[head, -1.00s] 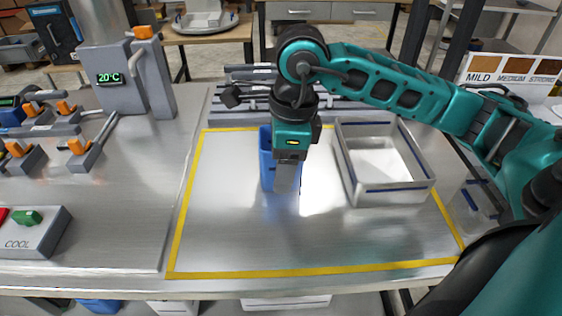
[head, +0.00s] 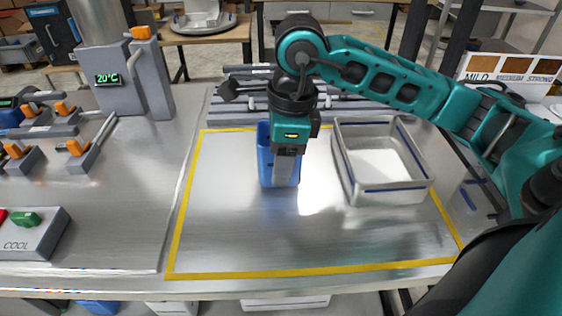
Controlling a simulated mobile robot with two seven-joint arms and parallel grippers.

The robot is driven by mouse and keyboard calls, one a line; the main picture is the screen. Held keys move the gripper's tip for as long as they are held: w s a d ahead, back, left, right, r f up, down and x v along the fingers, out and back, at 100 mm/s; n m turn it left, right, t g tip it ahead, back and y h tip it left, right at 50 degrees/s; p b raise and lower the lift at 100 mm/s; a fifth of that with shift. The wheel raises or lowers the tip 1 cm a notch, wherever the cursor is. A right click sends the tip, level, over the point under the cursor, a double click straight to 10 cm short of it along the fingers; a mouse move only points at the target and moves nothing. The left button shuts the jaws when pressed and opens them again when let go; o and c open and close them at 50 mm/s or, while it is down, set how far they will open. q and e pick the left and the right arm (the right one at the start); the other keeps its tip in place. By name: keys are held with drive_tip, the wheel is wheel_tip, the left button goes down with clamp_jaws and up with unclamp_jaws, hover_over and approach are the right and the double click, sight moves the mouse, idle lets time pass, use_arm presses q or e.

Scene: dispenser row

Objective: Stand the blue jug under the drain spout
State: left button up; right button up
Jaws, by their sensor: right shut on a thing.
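The blue jug (head: 265,165) stands upright in the yellow-outlined area in the middle of the counter, partly hidden behind my right gripper. My right gripper (head: 286,168) points down at the jug and is shut on it; the exact contact of the fingers is hard to see. Whether the jug's base touches the counter is not clear. Grey taps with orange handles (head: 77,148) stand at the left, beside a grey dispenser with a 20°C display (head: 120,85). I cannot tell which outlet is the drain spout. My left gripper is not in view.
A metal tray (head: 391,195) sits right of the jug. A yellow line (head: 310,268) borders the area. A box marked COOL (head: 30,235) with red and green buttons lies at the left. The counter between it and the jug is clear. A slatted rack is behind the jug.

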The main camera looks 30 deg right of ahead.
wheel_tip(320, 180, up, 19)
drive_tip(key=p, duration=0.3)
